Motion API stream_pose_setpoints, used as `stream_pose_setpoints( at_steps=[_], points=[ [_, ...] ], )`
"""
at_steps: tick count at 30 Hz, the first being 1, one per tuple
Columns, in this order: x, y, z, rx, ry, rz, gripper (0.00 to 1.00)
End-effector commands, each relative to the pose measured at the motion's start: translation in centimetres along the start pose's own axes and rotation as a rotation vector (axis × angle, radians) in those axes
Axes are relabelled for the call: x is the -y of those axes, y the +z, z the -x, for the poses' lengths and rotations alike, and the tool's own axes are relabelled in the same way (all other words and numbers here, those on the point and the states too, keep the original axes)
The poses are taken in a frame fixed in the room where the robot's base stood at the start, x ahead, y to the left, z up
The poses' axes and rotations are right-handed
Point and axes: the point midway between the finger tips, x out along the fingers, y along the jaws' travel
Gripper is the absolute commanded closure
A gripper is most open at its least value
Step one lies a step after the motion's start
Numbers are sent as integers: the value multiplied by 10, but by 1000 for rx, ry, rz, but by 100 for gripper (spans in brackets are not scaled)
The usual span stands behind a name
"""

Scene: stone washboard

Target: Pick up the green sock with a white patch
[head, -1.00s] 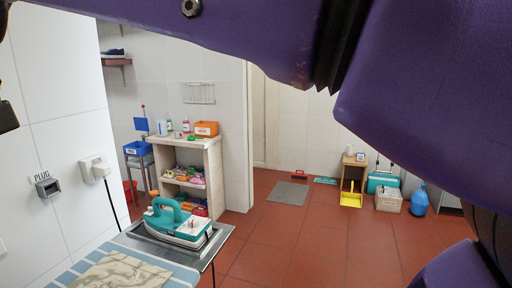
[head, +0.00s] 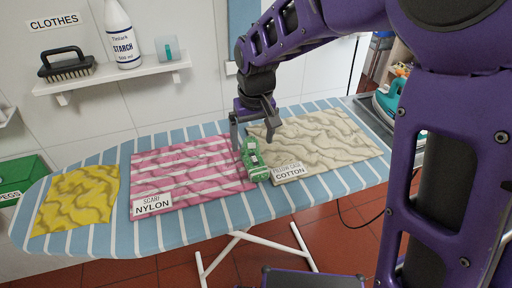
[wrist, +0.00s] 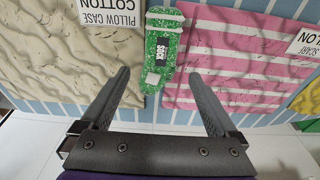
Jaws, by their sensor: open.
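The green sock (head: 259,174) with white patches and a dark label lies on the blue-and-white striped ironing board (head: 95,237), between the pink striped scarf and the beige pillow case. In the wrist view the sock (wrist: 155,65) is ahead of the fingers and between their lines, labelled SOCK. My gripper (head: 254,145) points down near the far end of the sock, its fingers apart and empty. In the wrist view both fingers of my gripper (wrist: 162,88) are spread wide. The fingers do not visibly touch the sock.
The pink scarf (head: 185,168), the beige pillow case (head: 330,140) and a yellow cloth (head: 78,197) lie flat on the board. A shelf (head: 110,77) with a brush (head: 66,64) and a starch bottle (head: 122,35) hangs behind. A teal iron (head: 391,98) stands at the right.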

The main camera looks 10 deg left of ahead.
Motion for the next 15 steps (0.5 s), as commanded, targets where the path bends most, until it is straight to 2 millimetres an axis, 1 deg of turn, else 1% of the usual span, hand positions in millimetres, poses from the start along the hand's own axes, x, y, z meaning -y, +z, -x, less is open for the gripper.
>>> stream_pose_setpoints(
  at_steps=[4, 10, 12, 15],
  points=[
    [0, 2, -12, 3, 0, 0, 5],
    [1, 3, -43, 3, 0, 0, 5],
    [0, 3, -50, 1, 0, 0, 5],
    [0, 2, -54, 0, 0, 0, 5]
  ],
)
